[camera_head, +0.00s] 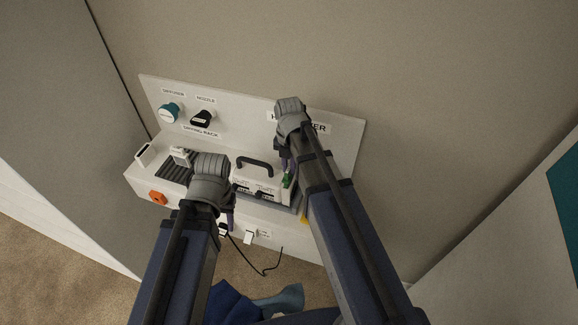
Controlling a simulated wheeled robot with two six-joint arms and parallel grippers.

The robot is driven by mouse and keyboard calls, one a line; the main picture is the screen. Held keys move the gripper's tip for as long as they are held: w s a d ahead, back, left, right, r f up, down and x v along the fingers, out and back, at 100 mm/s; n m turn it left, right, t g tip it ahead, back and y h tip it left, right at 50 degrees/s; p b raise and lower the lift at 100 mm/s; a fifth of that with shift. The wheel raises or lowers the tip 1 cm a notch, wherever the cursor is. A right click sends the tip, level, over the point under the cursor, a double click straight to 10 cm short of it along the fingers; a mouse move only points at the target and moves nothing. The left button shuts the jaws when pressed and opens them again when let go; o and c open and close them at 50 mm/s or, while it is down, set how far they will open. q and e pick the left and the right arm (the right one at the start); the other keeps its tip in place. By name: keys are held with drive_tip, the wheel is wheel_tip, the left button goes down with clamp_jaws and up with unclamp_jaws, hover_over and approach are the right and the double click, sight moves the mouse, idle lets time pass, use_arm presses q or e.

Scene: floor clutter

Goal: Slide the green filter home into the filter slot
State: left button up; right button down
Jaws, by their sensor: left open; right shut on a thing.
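My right gripper (286,164) points down at the right end of the white handled unit (243,173) and is shut on the green filter (288,181). Only a small green part of the filter shows; my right arm hides much of it. The filter is beside the unit's right end, and I cannot tell how far it is inside the filter slot. The slot itself is not clearly visible. My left gripper (230,218) is open, low at the front of the bench, left of the filter; my wrist partly hides it.
A white bench (139,177) with a back panel (240,108) stands against the wall. A teal diffuser (169,113) and a black nozzle (202,118) are on the panel. A dark drying rack (174,173), an orange part (158,198) and a dangling black cable (264,273) are nearby.

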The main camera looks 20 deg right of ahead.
drive_tip(key=shift+f+b, duration=1.05)
drive_tip(key=shift+f, duration=0.15)
drive_tip(key=c, duration=0.8)
unclamp_jaws()
drive_tip(key=shift+r, duration=0.2)
wheel_tip(320, 180, up, 8)
drive_tip(key=p, duration=0.8)
drive_tip(key=shift+f, duration=0.2)
drive_tip(key=shift+f, duration=0.15)
